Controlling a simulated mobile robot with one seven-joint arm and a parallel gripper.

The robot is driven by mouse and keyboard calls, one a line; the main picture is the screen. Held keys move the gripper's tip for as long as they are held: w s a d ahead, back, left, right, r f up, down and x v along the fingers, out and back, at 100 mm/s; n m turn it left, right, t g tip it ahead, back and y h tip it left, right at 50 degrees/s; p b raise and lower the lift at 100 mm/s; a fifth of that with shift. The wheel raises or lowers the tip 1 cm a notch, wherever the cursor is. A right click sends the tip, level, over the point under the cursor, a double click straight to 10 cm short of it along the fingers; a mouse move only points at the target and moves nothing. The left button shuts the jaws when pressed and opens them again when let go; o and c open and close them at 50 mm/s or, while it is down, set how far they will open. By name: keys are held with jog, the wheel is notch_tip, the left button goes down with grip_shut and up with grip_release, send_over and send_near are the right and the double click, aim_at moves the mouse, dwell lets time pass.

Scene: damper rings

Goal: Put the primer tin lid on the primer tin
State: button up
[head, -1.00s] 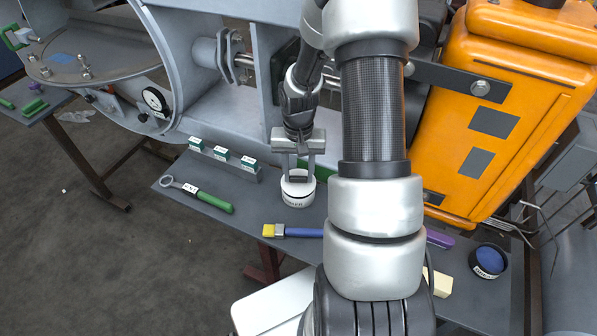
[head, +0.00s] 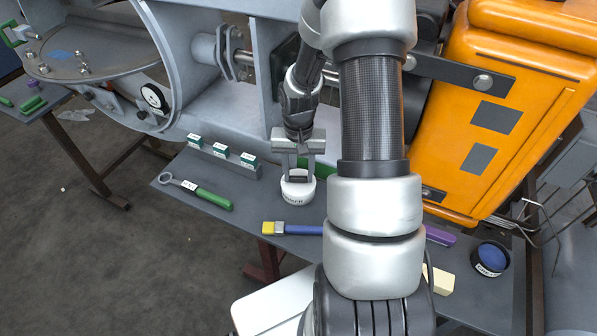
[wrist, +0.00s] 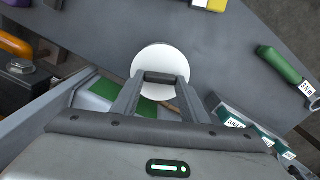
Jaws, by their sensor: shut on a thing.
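The white primer tin (head: 297,198) stands on the grey bench, with dark lettering on its side. My gripper (head: 299,175) points down above it, shut on the dark grip of the white primer tin lid (wrist: 160,55). In the wrist view, my gripper (wrist: 160,78) has the dark grip between its fingertips, and the round lid hides the tin below. In the head view the lid is right over the tin and looks level. I see no clear gap between them, but cannot tell whether it is fully seated.
On the bench (head: 260,215) are a green-handled wrench (head: 205,197), a rack of small green-and-white boxes (head: 221,154), a yellow-tipped brush (head: 290,229), a cream block (head: 441,281) and a black tub with blue contents (head: 489,259). An orange machine (head: 510,90) stands at right.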

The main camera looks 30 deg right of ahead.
jog(key=o, duration=1.1)
notch_tip(320, 180, up, 17)
jog(key=shift+r+p, duration=0.15)
jog(key=shift+p, duration=0.5)
